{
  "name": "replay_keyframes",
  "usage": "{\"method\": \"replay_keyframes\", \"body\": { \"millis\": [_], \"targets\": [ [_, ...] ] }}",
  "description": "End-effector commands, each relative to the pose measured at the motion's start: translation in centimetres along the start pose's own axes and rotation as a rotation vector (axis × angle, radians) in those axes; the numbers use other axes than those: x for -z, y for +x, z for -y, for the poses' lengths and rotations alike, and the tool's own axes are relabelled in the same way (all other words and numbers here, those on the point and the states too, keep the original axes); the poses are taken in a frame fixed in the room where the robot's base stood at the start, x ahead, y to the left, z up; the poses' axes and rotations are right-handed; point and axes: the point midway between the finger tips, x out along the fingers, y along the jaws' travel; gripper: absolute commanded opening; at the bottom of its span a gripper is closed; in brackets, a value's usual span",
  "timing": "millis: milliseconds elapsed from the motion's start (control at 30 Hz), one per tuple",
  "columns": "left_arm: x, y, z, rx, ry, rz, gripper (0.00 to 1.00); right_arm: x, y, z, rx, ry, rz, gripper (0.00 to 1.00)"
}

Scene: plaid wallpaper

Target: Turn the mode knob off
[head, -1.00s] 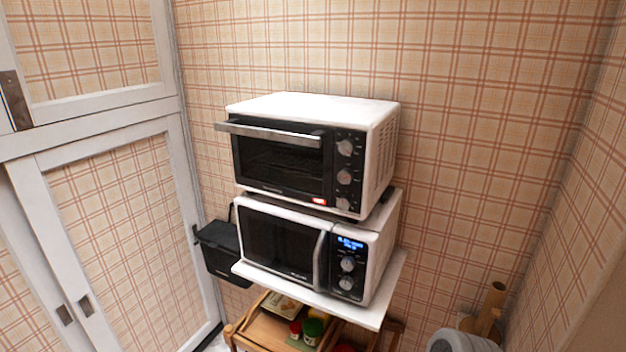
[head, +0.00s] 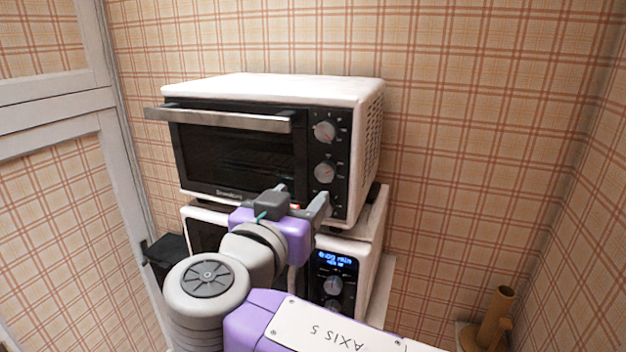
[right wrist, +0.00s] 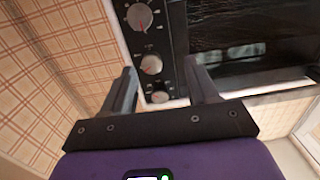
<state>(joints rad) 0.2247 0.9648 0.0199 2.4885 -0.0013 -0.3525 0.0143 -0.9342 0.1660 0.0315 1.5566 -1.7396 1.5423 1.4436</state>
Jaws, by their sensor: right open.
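The white toaster oven (head: 275,88) has a black control panel with a column of silver knobs. In the head view the upper knob (head: 324,131) and the middle knob (head: 325,172) show; the lowest is hidden by my right gripper. I cannot read which knob sets the mode. My right gripper (head: 303,195) is open in front of the oven's lower right part. In the right wrist view three knobs show beyond the open fingers (right wrist: 163,88); one knob (right wrist: 160,97) appears between them, with no visible contact. My left gripper is not in view.
A microwave (head: 372,262) with a lit blue display stands below the oven, partly hidden by my right arm. The oven door's handle (head: 225,119) sticks out at left. A plaid wall is close behind. A brown cylindrical object (head: 495,318) is at lower right.

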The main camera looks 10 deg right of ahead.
Motion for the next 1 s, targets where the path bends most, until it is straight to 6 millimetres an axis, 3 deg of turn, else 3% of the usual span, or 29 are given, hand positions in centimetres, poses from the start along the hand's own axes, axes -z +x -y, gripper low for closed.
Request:
{"method": "replay_keyframes", "body": {
  "millis": [133,400,600,933,1000],
  "targets": [
    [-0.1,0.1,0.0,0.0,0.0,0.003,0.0,1.6,0.1,-1.3,-0.025,0.063,-0.033,0.59],
    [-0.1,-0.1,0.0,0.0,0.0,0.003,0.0,1.7,4.4,-1.4,-0.027,0.058,-0.032,0.59],
    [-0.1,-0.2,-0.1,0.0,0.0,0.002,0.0,1.7,6.5,-1.3,-0.024,0.057,-0.032,0.59],
    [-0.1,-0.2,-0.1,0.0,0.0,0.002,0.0,1.7,6.9,-1.3,-0.023,0.056,-0.031,0.59],
    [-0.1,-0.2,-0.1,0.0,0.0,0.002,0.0,1.7,6.9,-1.3,-0.023,0.056,-0.031,0.48]
  ]
}}
